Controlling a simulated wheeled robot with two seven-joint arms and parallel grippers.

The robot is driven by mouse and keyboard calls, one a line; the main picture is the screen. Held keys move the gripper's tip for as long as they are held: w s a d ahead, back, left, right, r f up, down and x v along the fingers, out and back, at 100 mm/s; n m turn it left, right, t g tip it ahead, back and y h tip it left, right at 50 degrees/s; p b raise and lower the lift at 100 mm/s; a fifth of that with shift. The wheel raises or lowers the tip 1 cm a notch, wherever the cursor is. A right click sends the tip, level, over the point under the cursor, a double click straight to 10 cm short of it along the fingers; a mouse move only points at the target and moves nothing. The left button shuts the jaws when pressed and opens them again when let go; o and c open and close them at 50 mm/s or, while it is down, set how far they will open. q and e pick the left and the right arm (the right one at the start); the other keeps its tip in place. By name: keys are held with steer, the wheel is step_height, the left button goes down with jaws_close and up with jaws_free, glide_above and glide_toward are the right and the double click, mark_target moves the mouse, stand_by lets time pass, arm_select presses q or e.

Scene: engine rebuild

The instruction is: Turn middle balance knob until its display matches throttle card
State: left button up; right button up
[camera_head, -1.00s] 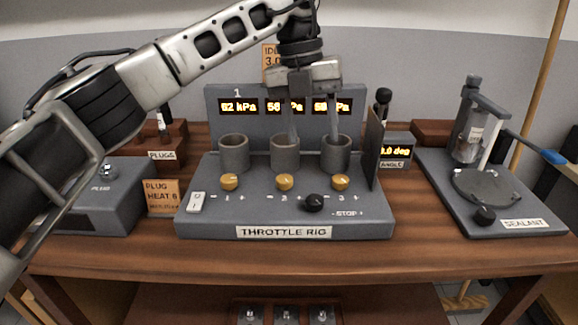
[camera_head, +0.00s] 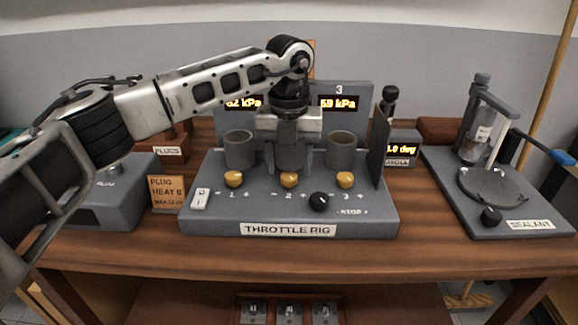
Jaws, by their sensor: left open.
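The throttle rig (camera_head: 225,213) stands on the bench with a row of yellow knobs. The middle balance knob (camera_head: 289,180) is marked 2. My left gripper (camera_head: 290,167) is open and points down just above and behind that knob; I cannot tell whether it touches. The middle display and most of the middle cylinder are hidden behind my gripper and wrist. The left display (camera_head: 243,104) seems to read 62 kPa and the right display (camera_head: 338,104) about 59 kPa. Only a sliver of the orange throttle card (camera_head: 311,70) shows behind my wrist. My right gripper is out of view.
The left knob (camera_head: 234,179) and right knob (camera_head: 345,180) flank the middle one. A black stop knob (camera_head: 318,201) sits in front. A dark upright plate (camera_head: 382,145) stands at the right. The sealant stand (camera_head: 500,215) is farther right.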

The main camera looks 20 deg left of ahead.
arm_select(q)
steer(key=shift+f, duration=0.95)
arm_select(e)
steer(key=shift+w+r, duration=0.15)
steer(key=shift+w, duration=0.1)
arm_select(q)
steer(key=c, duration=1)
steer(key=shift+m, duration=0.3)
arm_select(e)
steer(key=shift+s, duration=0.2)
